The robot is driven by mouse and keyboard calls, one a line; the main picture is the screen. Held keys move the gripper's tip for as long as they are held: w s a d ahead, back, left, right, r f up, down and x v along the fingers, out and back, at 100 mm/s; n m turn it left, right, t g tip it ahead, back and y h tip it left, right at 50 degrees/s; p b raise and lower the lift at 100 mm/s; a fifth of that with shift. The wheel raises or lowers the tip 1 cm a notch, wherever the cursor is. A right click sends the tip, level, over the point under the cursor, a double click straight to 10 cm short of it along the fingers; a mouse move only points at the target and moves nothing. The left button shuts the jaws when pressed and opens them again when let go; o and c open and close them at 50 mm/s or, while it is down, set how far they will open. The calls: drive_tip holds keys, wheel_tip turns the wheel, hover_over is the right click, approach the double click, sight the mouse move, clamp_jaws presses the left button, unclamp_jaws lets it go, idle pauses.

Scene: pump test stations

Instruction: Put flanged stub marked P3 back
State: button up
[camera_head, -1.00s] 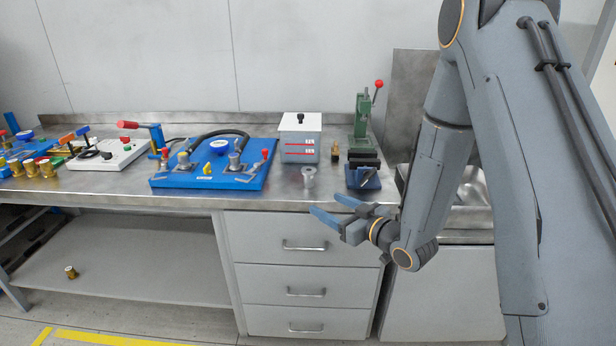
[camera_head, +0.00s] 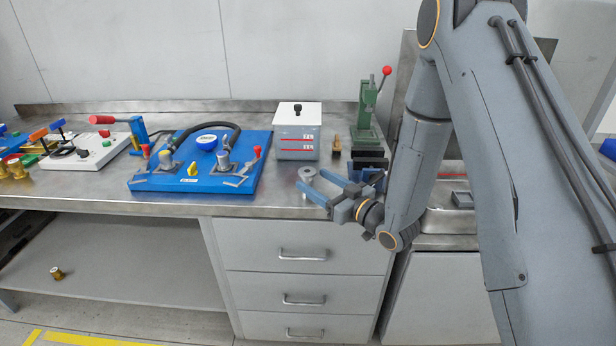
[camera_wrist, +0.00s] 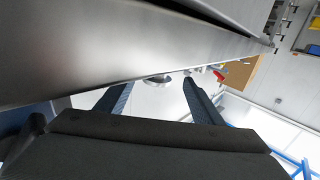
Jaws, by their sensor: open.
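A small grey metal flanged stub (camera_head: 307,175) stands on the bench top near its front edge; no marking is readable on it. My gripper (camera_head: 313,181) is open, with its two blue fingers reaching toward the stub from the right, one on its far side and one on its near side. Contact cannot be told. In the wrist view the stub's round end (camera_wrist: 157,80) shows ahead, between the open fingers (camera_wrist: 152,90), partly hidden. The blue pump board (camera_head: 215,190) lies to the left, with a hose, clamps and fittings on it.
A grey box with a black knob (camera_head: 298,140) stands behind the stub. A green press with a red-knobbed lever (camera_head: 366,120) stands to the right behind my gripper. A brass piece (camera_head: 336,145) is between them. A white control panel (camera_head: 85,150) is farther left. A sink lies right.

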sight(311, 177)
drive_tip(key=p+x, duration=0.1)
drive_tip(key=x, duration=0.3)
drive_tip(key=shift+w+a+f, duration=0.15)
drive_tip(key=shift+w, duration=0.3)
drive_tip(key=c, duration=1.3)
drive_tip(key=shift+c, duration=0.7)
